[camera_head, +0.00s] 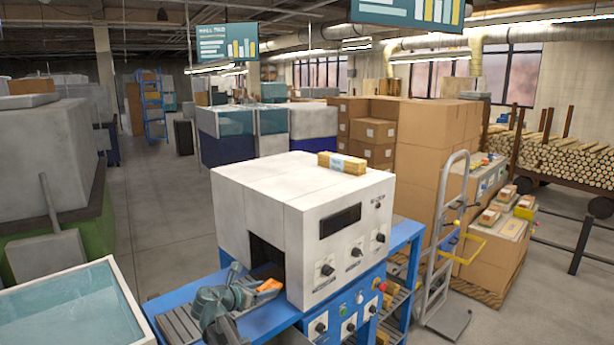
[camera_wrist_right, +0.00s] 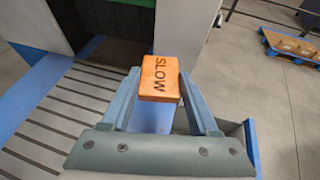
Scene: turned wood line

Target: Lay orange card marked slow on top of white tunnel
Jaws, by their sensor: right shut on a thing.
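The orange card marked SLOW (camera_wrist_right: 159,79) is between the fingers of my right gripper (camera_wrist_right: 158,92) in the right wrist view, its lettering facing the camera. In the head view the orange card (camera_head: 269,285) shows small, in front of the tunnel's dark opening. My right gripper (camera_head: 256,290) is shut on it, below the level of the tunnel's top. The white tunnel (camera_head: 262,190) is a large box with dials and a dark window on its front. My left gripper is not in view.
A wooden block with a pale label (camera_head: 341,162) lies on the tunnel's top near the back edge; the rest of the top is clear. A slatted conveyor (camera_head: 178,325) leads to the opening. A water tank (camera_head: 60,305) stands at left, a hand truck (camera_head: 445,240) at right.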

